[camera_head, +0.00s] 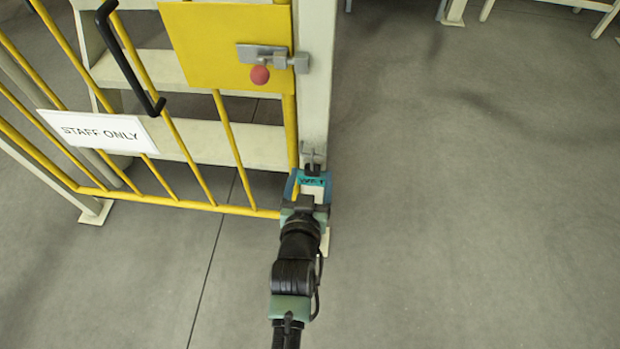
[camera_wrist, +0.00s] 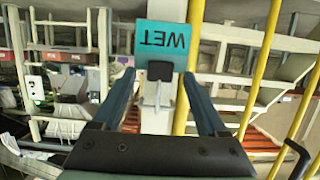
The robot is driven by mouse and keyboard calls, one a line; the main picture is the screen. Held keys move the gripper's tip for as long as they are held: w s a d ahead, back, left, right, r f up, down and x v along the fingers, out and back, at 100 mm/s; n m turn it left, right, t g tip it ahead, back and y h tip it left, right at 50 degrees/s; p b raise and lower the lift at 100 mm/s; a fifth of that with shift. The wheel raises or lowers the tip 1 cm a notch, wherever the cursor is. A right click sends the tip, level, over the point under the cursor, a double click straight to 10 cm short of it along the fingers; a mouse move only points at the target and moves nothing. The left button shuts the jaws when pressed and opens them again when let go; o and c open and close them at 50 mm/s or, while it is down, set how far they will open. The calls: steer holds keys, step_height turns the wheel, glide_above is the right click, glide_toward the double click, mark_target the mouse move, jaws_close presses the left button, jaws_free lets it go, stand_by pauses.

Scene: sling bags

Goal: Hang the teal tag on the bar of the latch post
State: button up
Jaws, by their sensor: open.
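The latch post (camera_head: 315,85) is the pale upright at the right end of the yellow gate. A small grey bar (camera_head: 313,156) sticks out low on it; the bar also shows in the wrist view (camera_wrist: 155,103). The teal tag (camera_head: 312,181), marked "WET", is just below the bar. In the wrist view the tag (camera_wrist: 165,37) appears upside down, with a black piece (camera_wrist: 160,71) between it and the bar; it seems to hang there, but the exact contact is unclear. My gripper (camera_head: 310,187) is open, its blue fingers (camera_wrist: 158,75) on either side of the black piece with gaps.
The yellow gate (camera_head: 233,150) stands left of the post, with a "STAFF ONLY" sign (camera_head: 97,131) and a black handle (camera_head: 128,58). A grey latch (camera_head: 262,54) with a red knob (camera_head: 260,75) is above the tag. Pale steps (camera_head: 200,145) stand behind. Floor to the right is clear.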

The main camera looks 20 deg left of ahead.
steer(key=p+v, duration=0.4)
steer(key=v, duration=0.9)
steer(key=shift+w, duration=0.1)
steer(key=w+d+r+m+t, duration=0.15)
steer(key=w+r, duration=0.25)
steer(key=r, duration=0.7)
steer(key=w+d+r+t+h, duration=0.1)
steer(key=w+d+r+t, duration=0.3)
steer(key=r, duration=0.7)
steer(key=w+r+t, duration=0.2)
steer(key=w+r, duration=0.3)
steer(key=r, duration=0.6)
steer(key=s+d+r+m+t+h+p, duration=0.15)
steer(key=s+r, duration=0.25)
steer(key=r, duration=0.6)
steer(key=s+d+r+t+h, duration=0.1)
steer(key=s+d+r+t, duration=0.15)
steer(key=r, duration=0.85)
steer(key=s+d+r+t+h+p, duration=0.1)
steer(key=s+d+r+t, duration=0.2)
steer(key=r, duration=0.7)
step_height(320, 180, up, 27)
steer(key=s+g+p, duration=0.1)
steer(key=p, duration=2.6)
steer(key=shift+a+r, duration=0.2)
steer(key=shift+a, duration=0.1)
steer(key=shift+s+y, duration=0.1)
steer(key=shift+y, duration=0.15)
